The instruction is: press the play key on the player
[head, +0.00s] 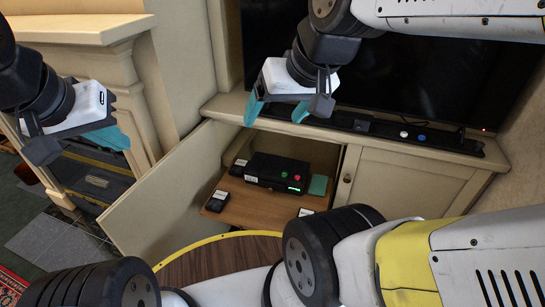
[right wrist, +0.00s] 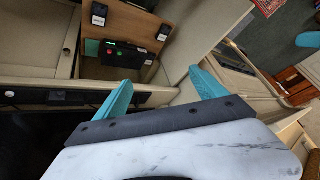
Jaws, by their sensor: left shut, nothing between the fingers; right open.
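The player is a black box (head: 277,167) on a brown wooden shelf (head: 250,208) inside the open cabinet. A green key (head: 284,172) and a red key (head: 297,178) sit on its top, with a green lit patch on its front. The player also shows in the right wrist view (right wrist: 120,56). My right gripper (head: 277,112) is open and empty, above and in front of the player, apart from it; its teal fingers show in its wrist view (right wrist: 163,92). My left gripper (head: 122,139) is shut and empty at the left, beyond the open door. Key labels are too small to read.
Small black boxes with white labels (head: 217,200) and a teal block (head: 319,185) stand around the player. The open cabinet door (head: 165,195) stands to the left, a shut door (head: 395,185) to the right. The cabinet top (head: 235,105) carries a black bar (head: 400,133) below a dark screen (head: 400,85).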

